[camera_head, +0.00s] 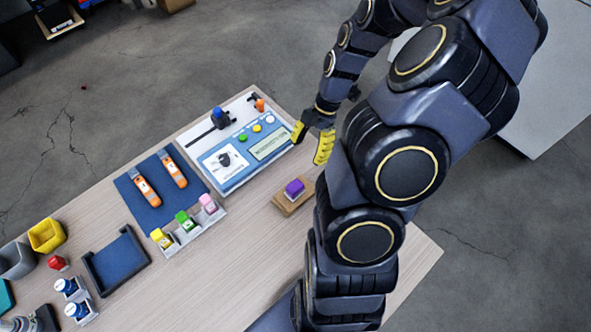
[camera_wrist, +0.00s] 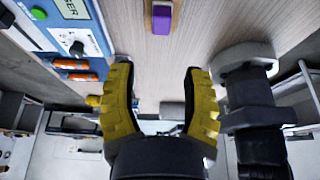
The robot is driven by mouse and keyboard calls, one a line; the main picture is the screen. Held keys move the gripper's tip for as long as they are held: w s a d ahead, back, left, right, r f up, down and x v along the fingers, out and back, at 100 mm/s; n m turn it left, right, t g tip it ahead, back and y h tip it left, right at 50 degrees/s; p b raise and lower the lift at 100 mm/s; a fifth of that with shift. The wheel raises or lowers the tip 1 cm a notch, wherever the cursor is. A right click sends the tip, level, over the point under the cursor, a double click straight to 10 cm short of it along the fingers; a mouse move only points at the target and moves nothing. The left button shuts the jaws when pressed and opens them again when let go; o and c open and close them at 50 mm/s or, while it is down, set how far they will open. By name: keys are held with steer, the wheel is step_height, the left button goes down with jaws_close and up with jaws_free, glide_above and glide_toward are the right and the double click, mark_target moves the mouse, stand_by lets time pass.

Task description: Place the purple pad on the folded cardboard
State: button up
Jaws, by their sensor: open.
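The purple pad (camera_head: 294,187) is a small block that appears to rest on top of a flat tan-brown piece, which looks like the folded cardboard (camera_head: 286,208), on the table's right part. In the wrist view the purple pad (camera_wrist: 162,22) shows at the top edge, with a bit of the brown piece (camera_wrist: 151,8) around it. My gripper (camera_head: 310,144) has yellow fingers, spread apart and empty. It is above and beyond the pad in the head view, near the blue panel's right end. In the wrist view the open fingers (camera_wrist: 159,68) are clear of the pad.
A blue panel (camera_head: 225,178) with buttons lies left of my gripper. A blue mat (camera_head: 134,193) with orange tools, a rack (camera_head: 192,232) of colored blocks and a dark tray (camera_head: 91,273) stand further left. Wooden table (camera_head: 235,270) is clear in front of the pad.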

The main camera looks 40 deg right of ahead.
steer(key=s+a+r+m+g+h, duration=0.1)
steer(key=a+r+m+g+h, duration=0.1)
steer(key=a+r+m, duration=0.65)
steer(key=s+a+r+m+h, duration=0.2)
steer(key=s+a+r+m, duration=0.5)
steer(key=s+a+m, duration=0.2)
steer(key=shift+s+a, duration=0.3)
steer(key=shift+s, duration=0.6)
steer(key=shift+r, duration=0.1)
